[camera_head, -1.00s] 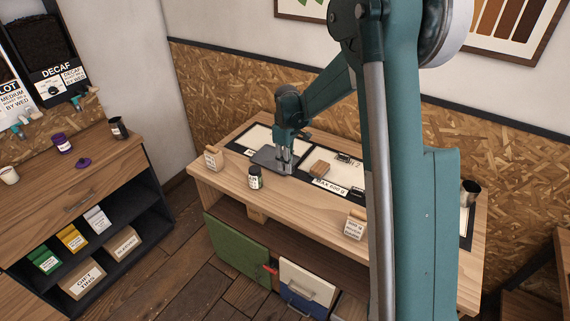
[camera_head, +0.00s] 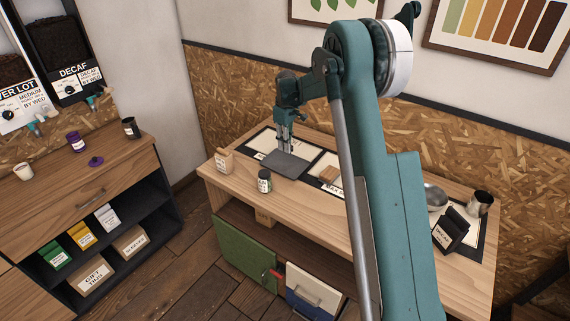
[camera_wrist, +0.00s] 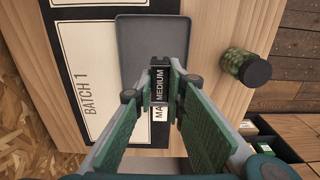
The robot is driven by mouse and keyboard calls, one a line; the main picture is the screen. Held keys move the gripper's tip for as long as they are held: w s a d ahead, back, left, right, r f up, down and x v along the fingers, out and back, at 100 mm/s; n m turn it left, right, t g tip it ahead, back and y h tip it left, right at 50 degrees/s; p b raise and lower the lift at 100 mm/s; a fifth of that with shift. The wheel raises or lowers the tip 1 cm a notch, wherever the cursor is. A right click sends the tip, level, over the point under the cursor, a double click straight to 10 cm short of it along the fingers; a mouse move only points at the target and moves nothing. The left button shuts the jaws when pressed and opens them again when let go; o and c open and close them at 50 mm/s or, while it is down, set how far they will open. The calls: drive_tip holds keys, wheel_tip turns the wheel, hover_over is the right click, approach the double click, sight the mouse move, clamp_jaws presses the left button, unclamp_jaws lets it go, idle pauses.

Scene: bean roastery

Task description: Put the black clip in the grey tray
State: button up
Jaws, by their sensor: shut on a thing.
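My gripper (camera_head: 284,150) is shut on the black clip (camera_wrist: 160,78), which shows between the fingertips in the wrist view with the word MEDIUM on it. In the head view the clip is too small to make out. The flat grey tray (camera_head: 289,164) lies on the left part of the wooden table. It also shows in the wrist view (camera_wrist: 150,35), behind the clip and fingertips. My gripper points down over the tray; I cannot tell how high the clip is above it.
A small dark-lidded jar (camera_head: 264,181) stands in front of the tray; it also shows in the wrist view (camera_wrist: 245,67). A wooden card holder (camera_head: 224,161) is left, a brown block (camera_head: 328,175) right.

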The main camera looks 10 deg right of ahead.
drive_tip(key=shift+w+a, duration=0.15)
drive_tip(key=shift+w, duration=0.95)
hover_over(285, 164)
drive_tip(key=shift+f, duration=3.15)
drive_tip(key=shift+f, duration=1.85)
drive_tip(key=shift+f, duration=0.15)
drive_tip(key=o, duration=0.6)
drive_tip(key=shift+o, duration=0.3)
